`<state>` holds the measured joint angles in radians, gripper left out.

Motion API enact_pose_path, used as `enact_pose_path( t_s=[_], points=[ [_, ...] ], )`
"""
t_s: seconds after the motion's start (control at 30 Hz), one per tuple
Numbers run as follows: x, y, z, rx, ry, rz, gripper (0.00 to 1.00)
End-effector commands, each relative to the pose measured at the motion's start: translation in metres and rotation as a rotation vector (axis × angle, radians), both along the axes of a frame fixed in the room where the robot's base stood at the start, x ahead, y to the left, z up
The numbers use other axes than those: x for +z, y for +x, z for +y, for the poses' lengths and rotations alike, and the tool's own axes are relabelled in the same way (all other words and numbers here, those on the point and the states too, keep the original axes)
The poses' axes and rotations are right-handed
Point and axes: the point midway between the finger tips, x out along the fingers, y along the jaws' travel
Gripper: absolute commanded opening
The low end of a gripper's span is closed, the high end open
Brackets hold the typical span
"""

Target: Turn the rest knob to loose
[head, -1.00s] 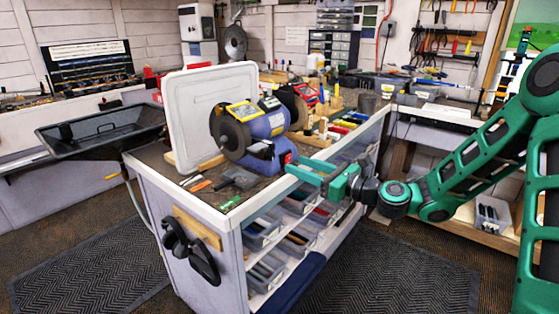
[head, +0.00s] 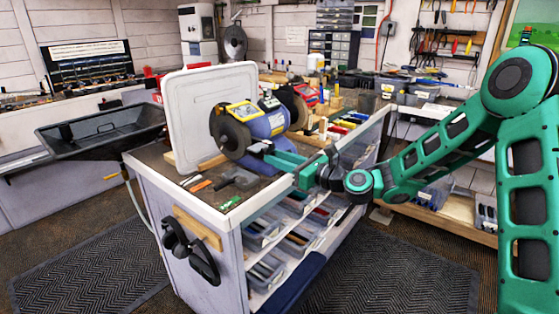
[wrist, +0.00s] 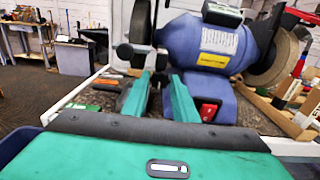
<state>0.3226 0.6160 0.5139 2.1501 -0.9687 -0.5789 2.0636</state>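The blue bench grinder (head: 266,124) stands on the cabinet top, with a dark wheel (head: 230,134) at its near end. The wrist view shows the grinder body (wrist: 208,45) ahead. A small dark knob-like part (wrist: 125,51) sits on a short bar beside the wheel, and I take it for the rest knob. Its loose or tight setting cannot be read. My gripper (head: 273,156) is close to the grinder's wheel end. Contact with the grinder cannot be told.
A white upright panel (head: 192,105) stands behind the grinder. A red switch (wrist: 208,111) is on the grinder base, right of my fingers. Small tools and a dark grey object (head: 236,180) lie on the near bench top. Bins (head: 262,238) fill the shelves below.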

Motion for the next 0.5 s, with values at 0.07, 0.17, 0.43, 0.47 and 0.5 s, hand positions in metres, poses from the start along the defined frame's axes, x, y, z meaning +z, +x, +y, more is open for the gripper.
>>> enact_pose_path(
  t_s=[0.07,0.17,0.43,0.47,0.5],
  points=[
    [0.0,-0.0001,-0.0001,0.0,0.0,0.0,0.06],
    [0.0,-0.0001,-0.0002,0.0,0.0,0.0,0.01],
    [-0.0001,-0.0004,0.0,0.0,-0.081,-0.104,0.01],
    [-0.0001,-0.0004,0.0001,0.0,-0.095,-0.121,0.01],
    [-0.0002,-0.0004,0.0001,0.0,-0.112,-0.144,0.01]
  ],
)
